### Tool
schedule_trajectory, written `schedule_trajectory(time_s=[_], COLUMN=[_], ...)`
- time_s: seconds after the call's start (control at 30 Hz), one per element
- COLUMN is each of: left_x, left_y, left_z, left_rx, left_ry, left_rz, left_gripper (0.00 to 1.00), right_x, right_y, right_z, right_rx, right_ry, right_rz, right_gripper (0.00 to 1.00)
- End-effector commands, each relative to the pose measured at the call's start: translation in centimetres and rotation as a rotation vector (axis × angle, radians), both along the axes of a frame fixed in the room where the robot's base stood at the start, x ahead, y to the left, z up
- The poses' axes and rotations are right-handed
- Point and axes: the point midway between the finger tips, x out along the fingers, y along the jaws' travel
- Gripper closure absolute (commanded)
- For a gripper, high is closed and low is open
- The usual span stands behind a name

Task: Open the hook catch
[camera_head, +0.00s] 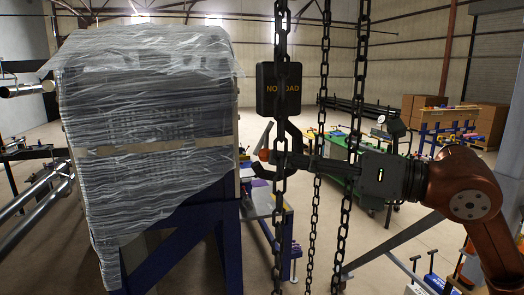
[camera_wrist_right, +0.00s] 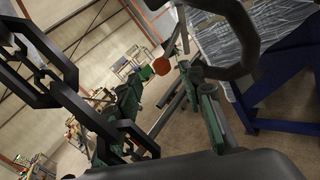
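A dark hook (camera_head: 294,136) hangs under a black block marked "NO LOAD" (camera_head: 279,90) in the head view. A small orange-red knob (camera_head: 264,155) shows beside the hook; I take it to be part of the catch. My right gripper (camera_head: 282,160) reaches in from the right at hook height, partly hidden by a chain. In the right wrist view its fingers (camera_wrist_right: 160,86) stand apart with nothing clearly between them. The knob (camera_wrist_right: 161,66) shows just beyond the fingertips, and the curved hook (camera_wrist_right: 240,45) is at upper right. Whether anything touches is unclear. My left gripper is not in view.
Several dark chains (camera_head: 358,110) hang in front of and around my right arm; one crosses the wrist view closely (camera_wrist_right: 65,95). A plastic-wrapped load (camera_head: 150,120) on a blue stand (camera_head: 195,240) stands left. A green cart (camera_head: 350,172) is behind.

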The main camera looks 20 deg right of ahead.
Motion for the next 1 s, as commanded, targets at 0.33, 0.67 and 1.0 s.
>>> schedule_trajectory(time_s=[0.33,0.67,1.0], left_x=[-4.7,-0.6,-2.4], left_y=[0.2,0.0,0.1], left_z=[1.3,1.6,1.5], left_rx=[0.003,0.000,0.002], left_ry=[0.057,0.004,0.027], left_rz=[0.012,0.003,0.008], left_gripper=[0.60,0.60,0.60], right_x=[3.2,3.9,3.8], right_y=[3.4,4.1,4.1], right_z=[0.2,-0.1,0.0], right_rx=[0.002,0.002,0.002], right_ry=[0.001,0.003,0.002], right_rz=[0.000,0.001,0.002], right_gripper=[0.64,0.64,0.84])
